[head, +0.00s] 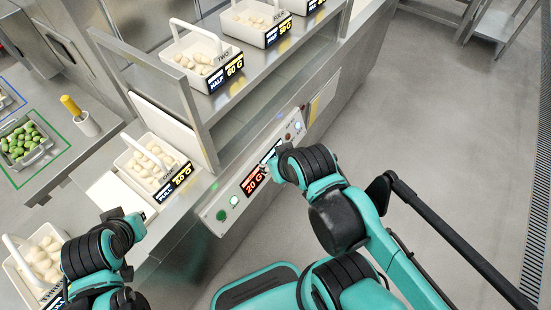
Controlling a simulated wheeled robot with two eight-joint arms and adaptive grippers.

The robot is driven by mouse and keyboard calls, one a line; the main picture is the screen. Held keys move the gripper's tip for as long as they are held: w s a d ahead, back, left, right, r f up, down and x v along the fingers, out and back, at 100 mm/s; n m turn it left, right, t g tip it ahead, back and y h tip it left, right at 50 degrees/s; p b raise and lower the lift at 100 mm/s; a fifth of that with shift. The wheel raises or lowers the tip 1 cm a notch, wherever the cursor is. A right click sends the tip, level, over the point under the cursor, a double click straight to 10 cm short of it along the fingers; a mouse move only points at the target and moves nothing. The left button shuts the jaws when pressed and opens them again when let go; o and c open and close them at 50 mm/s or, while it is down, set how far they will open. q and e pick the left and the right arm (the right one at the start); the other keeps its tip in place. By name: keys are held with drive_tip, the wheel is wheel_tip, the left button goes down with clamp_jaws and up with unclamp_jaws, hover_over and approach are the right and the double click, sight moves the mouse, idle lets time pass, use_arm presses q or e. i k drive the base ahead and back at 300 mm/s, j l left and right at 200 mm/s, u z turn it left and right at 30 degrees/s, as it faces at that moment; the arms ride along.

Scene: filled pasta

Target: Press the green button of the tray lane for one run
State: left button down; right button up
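A pale control panel (241,190) runs along the front of the steel counter. Near its left end are a green round button (221,215) and a second, lighter green round spot (234,201). Beside them a dark display (253,186) reads "20 G" in red. My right gripper (266,170) is over the panel at the display's right end, apart from the green buttons, and its arm hides part of the panel. My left gripper (143,219) is by the counter edge, left of the panel. Both grippers' fingers are too small to read. A white tray (133,173) of pasta with a "60 G" sign stands on the counter.
Another pasta tray (29,271) is at the lower left. More trays, including one marked "TWO" (171,62), stand on the upper shelf. A green-outlined container (38,160) and a yellow-handled tool in a white cup (88,124) are at left. Open floor (440,140) lies to the right.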

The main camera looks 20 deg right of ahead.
sight(222, 215)
drive_tip(key=k+l+u, duration=0.3)
drive_tip(key=k+u, duration=0.15)
drive_tip(key=k+l+u, duration=0.15)
drive_tip(key=k+u, duration=0.35)
drive_tip(key=k, duration=0.05)
